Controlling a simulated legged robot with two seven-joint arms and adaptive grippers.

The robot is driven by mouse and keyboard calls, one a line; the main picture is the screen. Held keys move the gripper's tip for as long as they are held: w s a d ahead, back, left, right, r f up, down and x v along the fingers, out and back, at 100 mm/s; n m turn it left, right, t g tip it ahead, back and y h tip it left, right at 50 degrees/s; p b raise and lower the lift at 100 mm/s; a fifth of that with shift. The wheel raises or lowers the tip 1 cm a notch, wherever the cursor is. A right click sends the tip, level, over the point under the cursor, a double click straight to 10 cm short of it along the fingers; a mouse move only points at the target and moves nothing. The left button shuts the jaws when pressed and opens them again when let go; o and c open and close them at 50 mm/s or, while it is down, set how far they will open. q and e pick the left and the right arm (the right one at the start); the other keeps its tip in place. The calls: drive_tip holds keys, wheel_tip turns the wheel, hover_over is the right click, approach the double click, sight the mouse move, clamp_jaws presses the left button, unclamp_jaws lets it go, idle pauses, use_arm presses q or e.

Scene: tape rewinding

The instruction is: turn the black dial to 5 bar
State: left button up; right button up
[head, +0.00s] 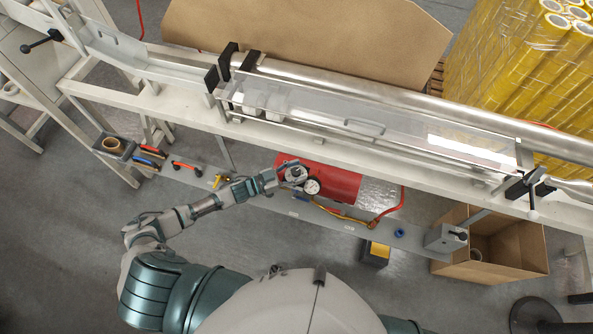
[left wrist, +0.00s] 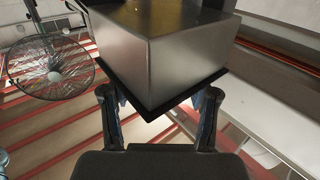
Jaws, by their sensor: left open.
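In the head view a black dial (head: 296,173) sits on the end of the red tank (head: 335,182), beside a round white pressure gauge (head: 313,186). The gauge's reading is too small to make out. My left gripper (head: 279,177) reaches in from the left and is at the dial, its fingers open and partly covering it. In the left wrist view my open fingers (left wrist: 159,112) stand on both sides of a grey metal block (left wrist: 165,65) with a dark lower edge. I cannot tell whether they touch it. My right gripper is not in view.
A pale bench frame (head: 180,108) with a clear cover (head: 380,125) runs above the tank. A narrow shelf (head: 200,182) holds tools. A yellow-black box (head: 376,253) and a cardboard box (head: 505,262) stand to the right. The left wrist view shows a fan (left wrist: 50,68).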

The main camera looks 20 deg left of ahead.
use_arm(q)
drive_tip(key=shift+a, duration=0.1)
clamp_jaws()
drive_tip(key=shift+s+r+n+t+y+p, duration=0.1)
drive_tip(key=shift+n+t+y+p, duration=0.25)
drive_tip(key=shift+p, duration=0.2)
unclamp_jaws()
drive_tip(key=v, duration=1.2)
drive_tip(key=shift+f, duration=0.25)
